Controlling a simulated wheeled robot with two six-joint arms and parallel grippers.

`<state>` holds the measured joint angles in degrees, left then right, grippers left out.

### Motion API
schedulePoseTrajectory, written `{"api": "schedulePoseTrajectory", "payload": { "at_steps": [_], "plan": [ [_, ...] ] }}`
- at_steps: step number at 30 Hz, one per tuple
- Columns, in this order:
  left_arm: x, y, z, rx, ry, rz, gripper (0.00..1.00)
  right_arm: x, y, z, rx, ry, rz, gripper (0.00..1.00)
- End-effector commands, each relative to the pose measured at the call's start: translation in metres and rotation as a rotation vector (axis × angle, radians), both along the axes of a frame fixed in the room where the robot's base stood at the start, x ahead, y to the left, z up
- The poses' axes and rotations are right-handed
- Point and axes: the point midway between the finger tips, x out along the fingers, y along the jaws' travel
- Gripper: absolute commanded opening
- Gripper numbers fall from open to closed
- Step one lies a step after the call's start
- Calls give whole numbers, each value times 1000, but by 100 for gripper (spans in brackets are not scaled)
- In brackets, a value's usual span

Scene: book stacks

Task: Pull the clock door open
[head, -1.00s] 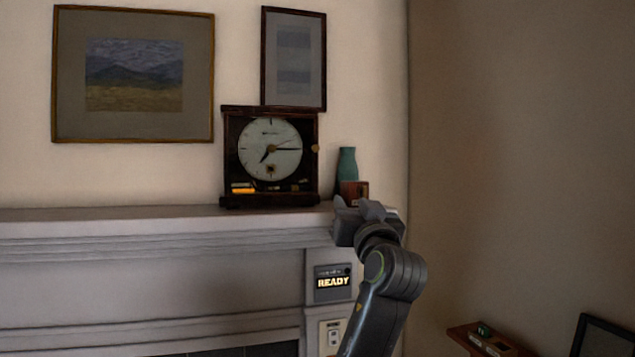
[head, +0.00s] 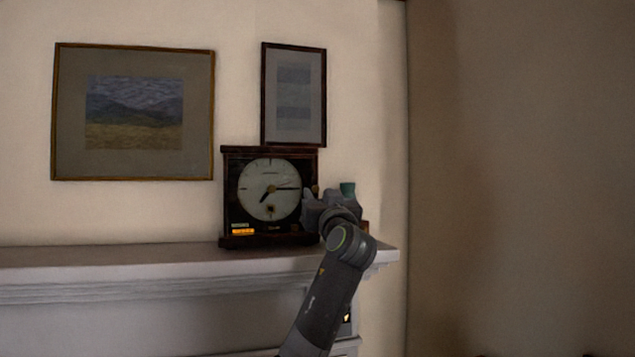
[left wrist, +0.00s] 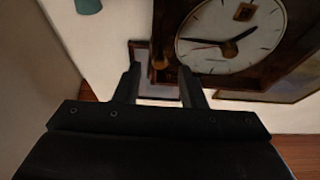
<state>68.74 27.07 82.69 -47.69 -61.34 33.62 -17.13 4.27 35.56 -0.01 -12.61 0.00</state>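The clock (head: 268,205) is a dark wooden box with a pale round dial, upright on the mantel shelf. Its glazed front door looks shut. A small brass knob (head: 315,189) is at the door's right edge. My left gripper (head: 309,202) is at that edge, close beside the knob. In the left wrist view the clock (left wrist: 230,77) appears upside down. There my left gripper (left wrist: 159,72) is open, its two fingers apart, with the knob (left wrist: 160,61) in line with the gap; I cannot tell whether they touch it. My right gripper is out of view.
The mantel shelf (head: 120,258) runs under the clock. A teal vase (head: 348,188) stands right of the clock, partly behind my left gripper. Two framed pictures (head: 134,112) (head: 294,95) hang on the wall. A side wall (head: 510,170) is at the right.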

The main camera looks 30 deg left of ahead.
Motion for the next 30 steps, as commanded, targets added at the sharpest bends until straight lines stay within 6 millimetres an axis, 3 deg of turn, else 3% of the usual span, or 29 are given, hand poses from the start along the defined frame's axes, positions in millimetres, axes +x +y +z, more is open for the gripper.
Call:
{"api": "schedulePoseTrajectory", "payload": {
  "at_steps": [6, 17, 26, 30],
  "plan": [
    [13, 15, 10, 1, 1, 0, 37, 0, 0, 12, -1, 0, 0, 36],
    [16, 19, 10, 1, 0, 0, 37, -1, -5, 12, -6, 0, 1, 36],
    [16, 19, 10, 1, 0, 0, 0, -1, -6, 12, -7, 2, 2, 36],
    [16, 18, 10, 1, 0, 0, 0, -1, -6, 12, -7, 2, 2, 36]
  ]
}}
